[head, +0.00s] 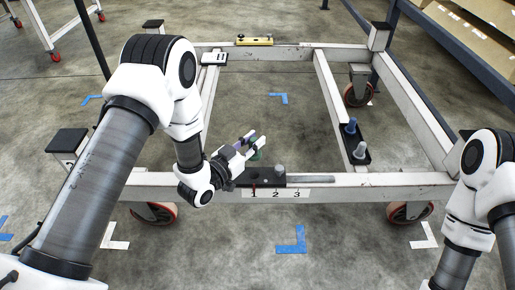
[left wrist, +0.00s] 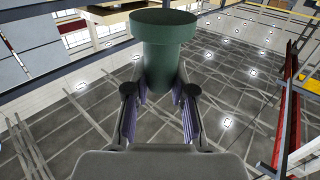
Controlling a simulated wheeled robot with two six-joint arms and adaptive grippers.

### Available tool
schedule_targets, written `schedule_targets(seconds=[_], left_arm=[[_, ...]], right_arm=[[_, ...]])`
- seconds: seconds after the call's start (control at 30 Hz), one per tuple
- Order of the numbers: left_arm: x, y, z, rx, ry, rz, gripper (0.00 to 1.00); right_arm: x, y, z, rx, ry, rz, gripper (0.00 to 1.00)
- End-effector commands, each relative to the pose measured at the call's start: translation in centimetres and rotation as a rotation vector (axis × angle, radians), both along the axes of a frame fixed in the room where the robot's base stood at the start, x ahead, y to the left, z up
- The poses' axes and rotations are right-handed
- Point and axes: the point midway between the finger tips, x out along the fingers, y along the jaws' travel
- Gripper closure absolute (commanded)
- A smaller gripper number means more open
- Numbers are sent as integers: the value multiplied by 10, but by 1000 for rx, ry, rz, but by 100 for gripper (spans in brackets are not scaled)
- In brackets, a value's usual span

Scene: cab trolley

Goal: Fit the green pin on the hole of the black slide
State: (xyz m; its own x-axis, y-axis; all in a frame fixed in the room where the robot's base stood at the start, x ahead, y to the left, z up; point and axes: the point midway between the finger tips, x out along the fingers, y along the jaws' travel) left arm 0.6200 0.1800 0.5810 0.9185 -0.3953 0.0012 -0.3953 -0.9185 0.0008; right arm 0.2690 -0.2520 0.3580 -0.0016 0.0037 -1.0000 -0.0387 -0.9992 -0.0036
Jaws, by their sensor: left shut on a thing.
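The green pin (left wrist: 168,60) is held between the fingers of my left gripper (left wrist: 160,98); its wide round head is at the top of the left wrist view. In the head view my left gripper (head: 247,144) is over the front beam, and a little of the green pin (head: 257,155) shows just behind the black slide. The black slide (head: 262,181) lies on the front beam above a label marked 1, 2, 3. A grey round knob (head: 280,170) stands on its right part. The hole is too small or hidden to make out. My right gripper is out of view.
The trolley frame (head: 400,180) surrounds open floor. A black plate (head: 361,158) on the right inner beam carries a blue pin (head: 351,127) and a grey pin (head: 360,150). A white block with dark marks (head: 214,58) and a yellow part (head: 254,41) are at the back.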

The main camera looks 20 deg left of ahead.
Motion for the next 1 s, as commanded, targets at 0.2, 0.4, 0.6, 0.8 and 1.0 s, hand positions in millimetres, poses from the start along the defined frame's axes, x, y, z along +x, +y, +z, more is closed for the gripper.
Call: schedule_targets(seconds=[0.2, 0.4, 0.6, 0.8, 1.0], left_arm=[[1, 1, -6, 0, -2, 3, 100], [1, 1, -20, 0, -1, 3, 100], [1, 1, -37, 0, -1, 3, 100], [1, 1, -54, 0, -1, 3, 100], [1, 1, -70, 0, -1, 3, 100]], right_arm=[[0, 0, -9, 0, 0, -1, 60], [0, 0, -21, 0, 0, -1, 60], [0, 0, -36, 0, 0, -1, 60], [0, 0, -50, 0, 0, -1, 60], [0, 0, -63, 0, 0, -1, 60]])
